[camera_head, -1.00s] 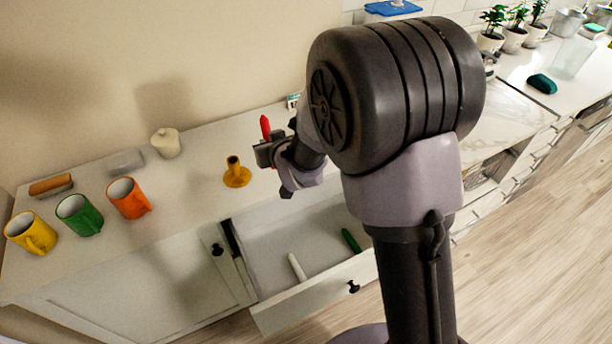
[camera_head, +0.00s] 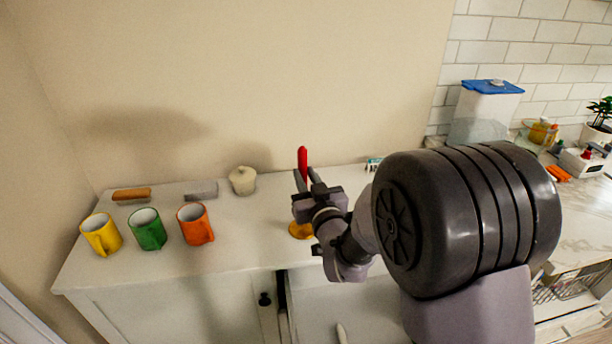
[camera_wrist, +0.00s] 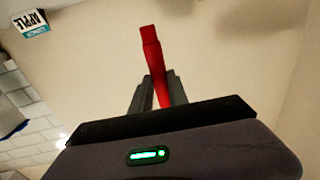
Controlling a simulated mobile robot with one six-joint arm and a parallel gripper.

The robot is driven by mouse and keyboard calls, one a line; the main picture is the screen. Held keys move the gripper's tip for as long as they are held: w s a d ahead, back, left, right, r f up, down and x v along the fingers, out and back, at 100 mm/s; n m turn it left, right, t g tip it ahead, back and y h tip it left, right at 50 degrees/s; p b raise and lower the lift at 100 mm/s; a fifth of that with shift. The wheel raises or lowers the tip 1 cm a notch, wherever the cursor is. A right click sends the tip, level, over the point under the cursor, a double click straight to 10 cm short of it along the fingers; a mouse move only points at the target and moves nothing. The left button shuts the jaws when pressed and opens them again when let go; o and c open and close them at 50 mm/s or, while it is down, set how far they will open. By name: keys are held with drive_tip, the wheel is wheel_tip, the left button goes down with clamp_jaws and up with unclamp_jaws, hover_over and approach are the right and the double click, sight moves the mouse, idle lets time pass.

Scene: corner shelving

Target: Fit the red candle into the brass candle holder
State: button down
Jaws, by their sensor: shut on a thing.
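The red candle (camera_head: 302,160) stands roughly upright in my gripper (camera_head: 305,182), which is shut on it. In the wrist view the red candle (camera_wrist: 153,60) rises from between the two dark fingers of my gripper (camera_wrist: 158,95). The brass candle holder (camera_head: 299,231) stands on the counter behind and below my gripper in the head view. Only part of its base shows; my gripper hides its socket. The candle's lower end is hidden, so I cannot tell whether it touches the holder.
Yellow (camera_head: 101,234), green (camera_head: 148,229) and orange (camera_head: 195,224) mugs stand on the counter (camera_head: 238,240) to the left. A lidded cream jar (camera_head: 243,180), a grey block (camera_head: 201,190) and a brown-topped brush (camera_head: 131,194) are behind them. A drawer below is open, with a white candle (camera_head: 341,333) inside.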

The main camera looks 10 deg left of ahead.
drive_tip(key=shift+f, duration=1.95)
drive_tip(key=shift+f, duration=1)
drive_tip(key=shift+f, duration=0.3)
drive_tip(key=shift+f, duration=0.2)
drive_tip(key=c, duration=1.2)
unclamp_jaws()
drive_tip(key=shift+f, duration=0.2)
